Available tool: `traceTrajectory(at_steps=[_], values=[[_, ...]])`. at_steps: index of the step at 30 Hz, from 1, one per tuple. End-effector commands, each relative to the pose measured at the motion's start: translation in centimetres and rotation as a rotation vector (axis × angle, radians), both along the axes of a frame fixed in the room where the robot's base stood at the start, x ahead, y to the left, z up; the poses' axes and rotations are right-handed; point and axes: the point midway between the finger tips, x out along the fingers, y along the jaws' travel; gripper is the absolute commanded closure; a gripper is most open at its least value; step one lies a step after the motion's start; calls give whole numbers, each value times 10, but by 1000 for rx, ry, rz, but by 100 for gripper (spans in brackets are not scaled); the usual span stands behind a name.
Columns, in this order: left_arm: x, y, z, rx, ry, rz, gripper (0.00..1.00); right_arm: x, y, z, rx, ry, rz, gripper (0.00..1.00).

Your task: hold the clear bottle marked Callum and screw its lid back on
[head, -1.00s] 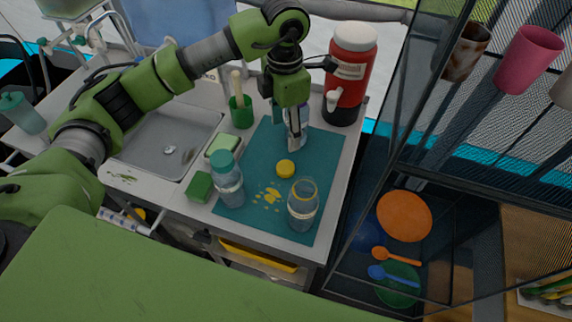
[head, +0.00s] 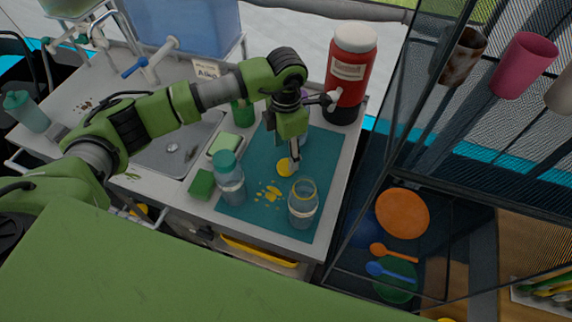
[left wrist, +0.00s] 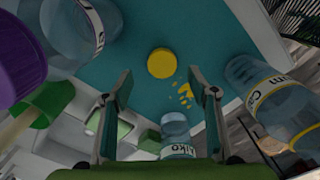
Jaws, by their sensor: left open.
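The clear bottle marked Callum (head: 303,208) stands upright and uncapped at the front right of the teal mat. In the left wrist view the bottle (left wrist: 280,100) is at the right, its label partly readable. A round yellow lid (left wrist: 161,63) lies flat on the mat; in the head view the lid (head: 283,168) is behind and left of that bottle, partly covered by a finger. My left gripper (head: 295,160) is open, pointing down close over the lid. In the left wrist view the lid shows just beyond the fingertips (left wrist: 158,85), not between them. My right gripper is not seen.
A teal-lidded bottle marked Aiko (head: 230,182) stands left on the mat (head: 258,150). Another clear bottle (left wrist: 78,30) and a purple lid (left wrist: 20,60) show in the left wrist view. A red drink dispenser (head: 348,75) stands behind; a sink (head: 165,145) is left.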

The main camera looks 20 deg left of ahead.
Motion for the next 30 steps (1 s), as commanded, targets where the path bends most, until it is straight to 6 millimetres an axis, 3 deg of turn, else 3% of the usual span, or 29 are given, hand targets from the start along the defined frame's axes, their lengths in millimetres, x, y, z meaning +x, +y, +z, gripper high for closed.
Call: traceTrajectory(at_steps=[6,11,22,27,30], values=[[-6,-1,-25,2,7,0,47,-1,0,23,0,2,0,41],[-4,-1,-45,1,4,0,47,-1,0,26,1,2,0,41],[-4,-1,-50,0,1,-1,47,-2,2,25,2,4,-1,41],[-4,-1,-49,1,1,-1,73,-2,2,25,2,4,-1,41],[-4,-1,-49,1,1,-1,73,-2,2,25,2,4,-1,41]])
